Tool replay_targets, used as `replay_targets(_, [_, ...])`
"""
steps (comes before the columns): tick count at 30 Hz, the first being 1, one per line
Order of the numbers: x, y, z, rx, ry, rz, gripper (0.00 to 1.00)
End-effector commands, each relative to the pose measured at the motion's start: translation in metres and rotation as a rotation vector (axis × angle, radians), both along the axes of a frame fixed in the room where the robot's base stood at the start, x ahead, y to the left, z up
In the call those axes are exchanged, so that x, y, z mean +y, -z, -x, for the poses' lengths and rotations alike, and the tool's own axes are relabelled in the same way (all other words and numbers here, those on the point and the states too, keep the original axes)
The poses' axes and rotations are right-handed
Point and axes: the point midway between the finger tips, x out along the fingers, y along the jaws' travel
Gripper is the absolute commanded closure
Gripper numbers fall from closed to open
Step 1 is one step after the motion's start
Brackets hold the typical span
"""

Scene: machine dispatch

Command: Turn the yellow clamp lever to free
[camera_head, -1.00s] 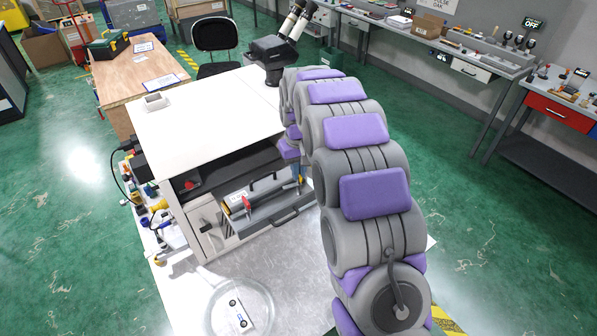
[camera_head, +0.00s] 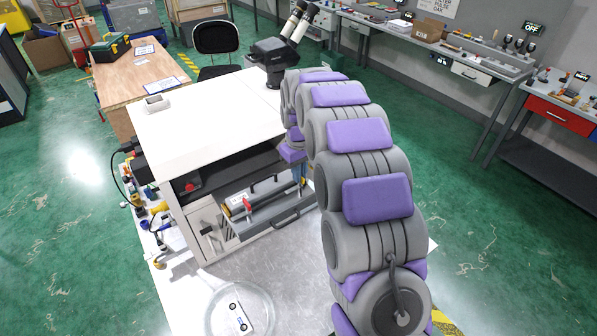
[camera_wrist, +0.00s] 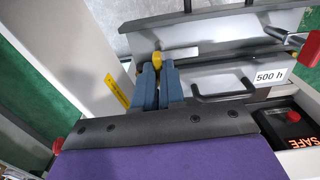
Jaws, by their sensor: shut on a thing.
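The yellow clamp lever (camera_wrist: 156,60) shows in the wrist view as a yellow knob at the tips of the blue fingers. My gripper (camera_wrist: 158,68) is shut on it, one finger on each side. The fingers hide part of the lever, and its turned position is hard to read. In the head view my gripper's blue fingers (camera_head: 300,172) show only slightly at the right end of the bench opening, behind my arm. The yellow lever cannot be made out there.
A grey panel with a black handle (camera_wrist: 222,92) and a "500 h" label (camera_wrist: 270,76) lies beside the fingers. A red-tipped lever (camera_wrist: 277,34) is to the right. A black box marked SAFE (camera_wrist: 292,120) sits at lower right. The white bench top (camera_head: 205,115) is mostly clear.

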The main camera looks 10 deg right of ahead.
Motion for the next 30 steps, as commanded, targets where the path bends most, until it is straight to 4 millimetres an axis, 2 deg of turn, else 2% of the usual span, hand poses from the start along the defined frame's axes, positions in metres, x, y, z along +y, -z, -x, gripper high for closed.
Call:
replay_targets(1, [0.000,0.002,0.002,0.009,-0.001,0.000,0.89])
replay_targets(9, [0.000,0.002,-0.001,0.006,0.000,0.001,0.65])
replay_targets(19, [0.000,-0.005,-0.002,0.002,0.000,0.000,0.65])
replay_targets(23, [0.000,-0.024,-0.004,-0.006,0.000,0.001,0.65])
replay_targets(30, [0.000,-0.073,-0.005,-0.003,0.000,0.001,0.65])
